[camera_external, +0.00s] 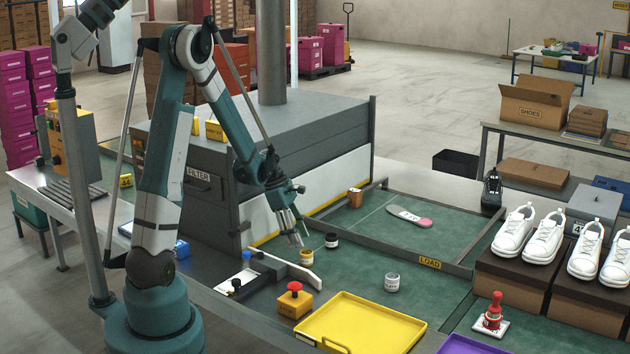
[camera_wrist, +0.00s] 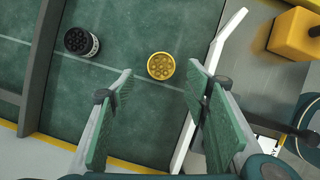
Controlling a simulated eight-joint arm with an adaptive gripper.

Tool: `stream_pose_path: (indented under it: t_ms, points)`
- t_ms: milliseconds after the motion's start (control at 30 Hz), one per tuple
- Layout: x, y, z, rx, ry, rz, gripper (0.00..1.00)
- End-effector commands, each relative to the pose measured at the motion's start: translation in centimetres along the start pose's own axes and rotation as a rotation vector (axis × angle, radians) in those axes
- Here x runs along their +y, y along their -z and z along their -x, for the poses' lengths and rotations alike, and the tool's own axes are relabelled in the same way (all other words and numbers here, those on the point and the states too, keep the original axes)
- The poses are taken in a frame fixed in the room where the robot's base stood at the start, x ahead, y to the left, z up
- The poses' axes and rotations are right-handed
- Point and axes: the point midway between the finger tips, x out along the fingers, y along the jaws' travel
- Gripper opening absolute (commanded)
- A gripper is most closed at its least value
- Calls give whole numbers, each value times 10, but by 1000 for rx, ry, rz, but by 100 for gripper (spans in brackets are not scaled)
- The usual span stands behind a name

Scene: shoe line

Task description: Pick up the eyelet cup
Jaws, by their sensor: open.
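A small cup with a yellow rim and gold round pieces (camera_wrist: 161,66) shows in the wrist view, just beyond and between my fingertips; it looks like the eyelet cup. In the external view this cup (camera_external: 306,257) stands upright on the green mat, just below my gripper (camera_external: 297,240). My gripper is open and empty, its two green-padded fingers (camera_wrist: 160,80) spread apart. A black-rimmed cup with dark pieces (camera_wrist: 81,41) stands near it, also seen in the external view (camera_external: 331,240). I cannot read the cup labels.
A white angled rail (camera_external: 292,270) runs close beside the yellow-rimmed cup. A grey cup (camera_external: 392,283) and an orange-brown cup (camera_external: 355,198) stand farther off. The red-button box (camera_external: 295,303) and yellow tray (camera_external: 362,332) lie nearer the camera. A shoe insole (camera_external: 409,217) lies on the mat.

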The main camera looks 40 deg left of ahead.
Motion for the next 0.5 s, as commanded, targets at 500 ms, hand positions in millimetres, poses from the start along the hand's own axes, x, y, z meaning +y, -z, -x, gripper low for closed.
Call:
stream_pose_path:
  t_ms: [500]
  points:
    - [1,1,-6,-2,3,10,47]
